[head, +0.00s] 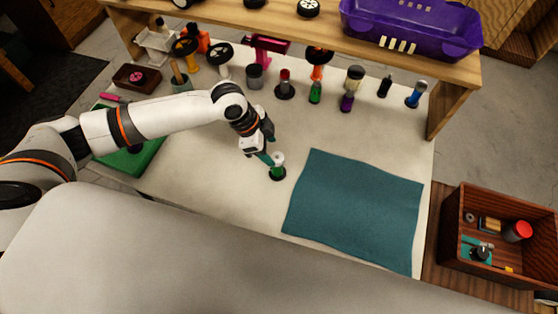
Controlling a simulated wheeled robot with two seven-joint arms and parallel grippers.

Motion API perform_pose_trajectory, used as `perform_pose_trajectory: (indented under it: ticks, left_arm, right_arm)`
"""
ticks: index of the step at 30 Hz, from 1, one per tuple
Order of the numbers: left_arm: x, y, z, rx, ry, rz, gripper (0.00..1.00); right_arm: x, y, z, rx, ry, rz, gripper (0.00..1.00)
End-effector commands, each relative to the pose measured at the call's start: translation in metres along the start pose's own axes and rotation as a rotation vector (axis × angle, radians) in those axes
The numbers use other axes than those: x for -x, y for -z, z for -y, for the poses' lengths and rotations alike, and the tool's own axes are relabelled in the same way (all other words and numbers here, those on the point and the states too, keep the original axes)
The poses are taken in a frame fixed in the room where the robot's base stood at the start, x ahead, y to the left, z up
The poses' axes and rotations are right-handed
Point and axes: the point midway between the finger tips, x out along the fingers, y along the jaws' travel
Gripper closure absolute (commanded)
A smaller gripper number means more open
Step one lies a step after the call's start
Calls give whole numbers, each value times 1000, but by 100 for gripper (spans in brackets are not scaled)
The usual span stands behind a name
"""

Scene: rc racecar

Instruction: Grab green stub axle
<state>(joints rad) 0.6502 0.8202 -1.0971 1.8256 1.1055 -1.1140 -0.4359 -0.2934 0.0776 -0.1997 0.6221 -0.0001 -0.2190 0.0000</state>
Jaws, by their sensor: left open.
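A small green part with a pale top (277,172) stands upright on a dark round base on the white table, left of the teal cloth. It looks like the green stub axle, but it is small in this view. My left gripper (268,158) is open, its fingertips right at the upper left of this part; I cannot tell whether they touch it. Another green part (315,96) with an orange top stands farther back in the row of parts. My right gripper is not in view.
A teal cloth (355,207) lies flat on the right of the table. A wooden box (455,240) with tools stands at right. A green mat (140,160) lies at left.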

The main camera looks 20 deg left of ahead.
Motion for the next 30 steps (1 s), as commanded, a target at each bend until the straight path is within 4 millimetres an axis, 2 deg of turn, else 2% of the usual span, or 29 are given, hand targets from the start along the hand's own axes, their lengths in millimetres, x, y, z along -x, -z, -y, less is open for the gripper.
perform_pose_trajectory:
  ticks: [3,6,11,16,21,29,30]
  left_arm:
    - [-19,-1,0,0,1,0,41]
    - [-30,-1,-1,0,-1,0,41]
    - [-40,0,0,0,1,-1,41]
    - [-64,1,-2,1,1,-2,41]
    - [-84,2,-3,0,-1,0,41]
    - [-87,2,-3,-1,-1,0,41]
    - [-87,2,-3,-1,-1,0,48]
  right_arm:
    - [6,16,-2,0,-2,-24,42]
    - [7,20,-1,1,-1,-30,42]
    - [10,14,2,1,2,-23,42]
    - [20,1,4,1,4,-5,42]
    - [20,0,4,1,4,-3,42]
    - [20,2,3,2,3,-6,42]
    - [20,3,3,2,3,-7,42]
